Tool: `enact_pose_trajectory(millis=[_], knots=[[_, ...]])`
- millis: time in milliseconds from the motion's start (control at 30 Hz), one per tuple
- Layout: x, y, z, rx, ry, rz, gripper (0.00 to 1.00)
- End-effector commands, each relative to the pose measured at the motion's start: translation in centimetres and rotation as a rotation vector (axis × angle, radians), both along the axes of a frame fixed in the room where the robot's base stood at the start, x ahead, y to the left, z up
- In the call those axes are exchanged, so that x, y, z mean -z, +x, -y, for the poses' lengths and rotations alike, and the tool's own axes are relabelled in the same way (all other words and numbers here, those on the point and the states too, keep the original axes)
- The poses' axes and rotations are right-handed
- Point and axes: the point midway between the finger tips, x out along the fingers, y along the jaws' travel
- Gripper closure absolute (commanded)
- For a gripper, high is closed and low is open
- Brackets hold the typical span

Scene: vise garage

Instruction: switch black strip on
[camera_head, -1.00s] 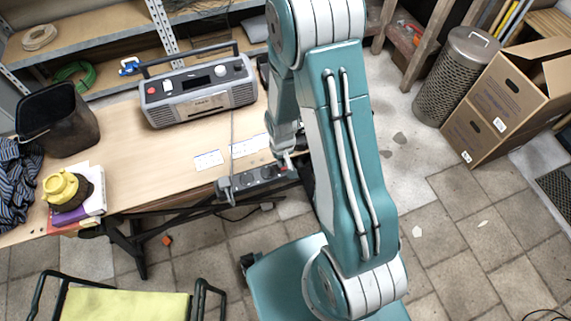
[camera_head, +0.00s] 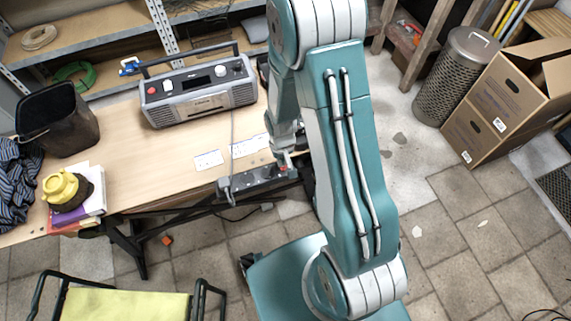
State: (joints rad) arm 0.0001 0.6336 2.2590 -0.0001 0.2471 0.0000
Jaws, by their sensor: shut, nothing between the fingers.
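The black power strip (camera_head: 248,182) lies along the front edge of the wooden table, with a plug and grey cable at its left end. A small red spot shows near its right end. My gripper (camera_head: 285,162) is shut and empty, pointing down at the right end of the strip beside the red spot. I cannot tell whether the fingertips touch it. My arm hides what lies just right of the gripper.
A grey radio (camera_head: 200,92) stands at the back of the table. A black bin (camera_head: 58,120) and a yellow item on books (camera_head: 68,190) are at the left. White paper labels (camera_head: 208,160) lie behind the strip. Cardboard boxes (camera_head: 500,105) stand at the right.

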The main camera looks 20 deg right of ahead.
Motion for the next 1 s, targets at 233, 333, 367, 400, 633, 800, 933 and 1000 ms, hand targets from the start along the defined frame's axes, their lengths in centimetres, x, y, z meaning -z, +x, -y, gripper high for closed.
enact_pose_trajectory(millis=[233,333,367,400,633,800,933,1000], knots=[[-1.8,0.0,0.0,0.0,0.0,0.001,1.0],[-2.4,0.0,0.0,0.0,0.0,0.0,1.0],[-2.6,0.0,0.0,0.0,0.0,0.001,1.0],[-2.9,0.0,0.0,0.0,0.0,0.001,1.0],[-4.5,0.0,0.0,0.0,0.0,0.0,1.0],[-5.5,0.0,0.0,0.0,0.0,-0.001,1.0],[-5.8,-0.1,0.0,0.0,0.0,-0.002,1.0],[-5.7,-0.1,0.0,0.0,0.0,-0.003,1.0]])
